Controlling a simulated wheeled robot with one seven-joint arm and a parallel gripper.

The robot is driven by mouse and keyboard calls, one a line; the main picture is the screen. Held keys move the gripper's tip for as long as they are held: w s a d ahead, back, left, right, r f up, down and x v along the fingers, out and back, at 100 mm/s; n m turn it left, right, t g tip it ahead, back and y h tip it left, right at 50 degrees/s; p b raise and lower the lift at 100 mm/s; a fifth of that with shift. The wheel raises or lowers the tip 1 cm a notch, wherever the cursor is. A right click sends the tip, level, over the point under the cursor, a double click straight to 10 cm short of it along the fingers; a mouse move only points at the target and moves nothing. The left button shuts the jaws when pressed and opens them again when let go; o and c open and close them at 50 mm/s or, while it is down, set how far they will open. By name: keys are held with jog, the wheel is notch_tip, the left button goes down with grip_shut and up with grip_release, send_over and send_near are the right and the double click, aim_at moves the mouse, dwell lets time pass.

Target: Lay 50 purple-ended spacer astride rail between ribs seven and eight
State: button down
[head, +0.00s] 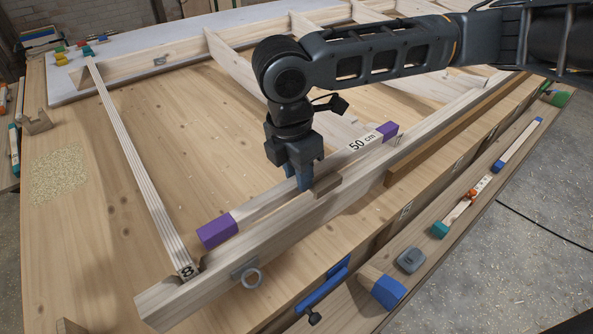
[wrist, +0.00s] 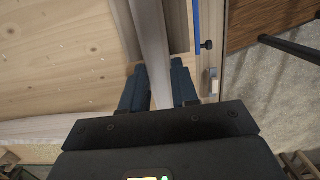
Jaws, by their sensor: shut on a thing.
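The 50 cm spacer (head: 262,205) is a pale wooden bar with a purple block at each end and a "50 cm" label. It runs along the inner side of the long rail (head: 205,277). My gripper (head: 303,182) points down and is shut on the spacer near its middle. In the wrist view a pale bar (wrist: 150,45) passes between my gripper's fingers (wrist: 160,88). A small brown block (head: 326,185) shows beside the fingers, over the rail. Rib eight (head: 140,165), marked 8, meets the rail left of the spacer's near purple end. I cannot tell whether the spacer touches the rail.
A blue clamp (head: 322,285) and a metal ring fitting (head: 250,277) are at the rail's front side. A blue-ended block (head: 388,291), a grey item (head: 410,260) and other coloured-end spacers (head: 517,145) lie along the front ledge. My arm hides part of the far ribs.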

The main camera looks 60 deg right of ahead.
jog(key=shift+f, duration=0.1)
dwell(0.3)
jog(key=shift+f+b, duration=0.8)
jog(key=shift+f, duration=0.4)
jog(key=shift+f+b, duration=0.95)
jog(key=shift+f, duration=0.75)
dwell(0.5)
jog(key=c, duration=0.8)
grip_release()
jog(key=shift+w+a+r, duration=0.1)
jog(key=shift+a+r, duration=0.05)
jog(key=shift+r, duration=1.15)
jog(key=shift+a+r, duration=0.2)
jog(key=shift+r, duration=1.05)
jog(key=shift+w+a+r, duration=0.1)
jog(key=shift+a+r, duration=0.05)
jog(key=shift+r, duration=1.15)
jog(key=shift+a, duration=0.1)
